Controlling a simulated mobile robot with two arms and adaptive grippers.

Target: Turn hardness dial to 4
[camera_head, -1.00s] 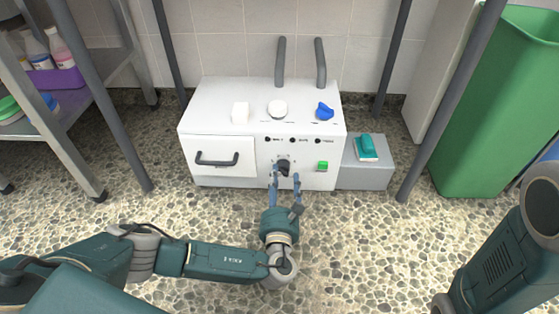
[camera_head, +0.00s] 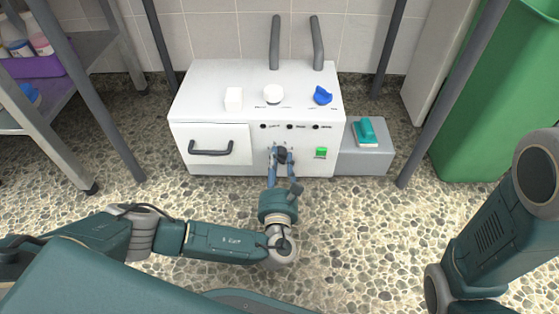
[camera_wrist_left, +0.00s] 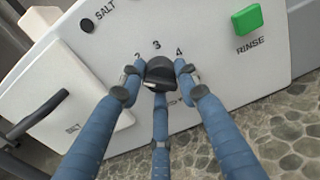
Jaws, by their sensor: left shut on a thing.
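The hardness dial (camera_head: 281,155) is a black knob on the front of a white box-shaped machine (camera_head: 240,75). In the left wrist view the dial (camera_wrist_left: 160,72) has the numbers 2, 3 and 4 printed around its top. My left gripper (camera_head: 281,158) is at the dial, its blue fingers shut around the knob's sides; they also show in the left wrist view (camera_wrist_left: 159,78). The fingers partly hide the dial, and I cannot tell for sure which number it points to. My right gripper is out of view; only part of my right arm shows.
A green RINSE button (camera_head: 321,152) is right of the dial, and a drawer handle (camera_head: 211,148) is left of it. A blue knob (camera_head: 322,96) is on top. A grey block (camera_head: 372,160) with a teal brush (camera_head: 366,131) stands right. A green bin (camera_head: 490,110) is farther right.

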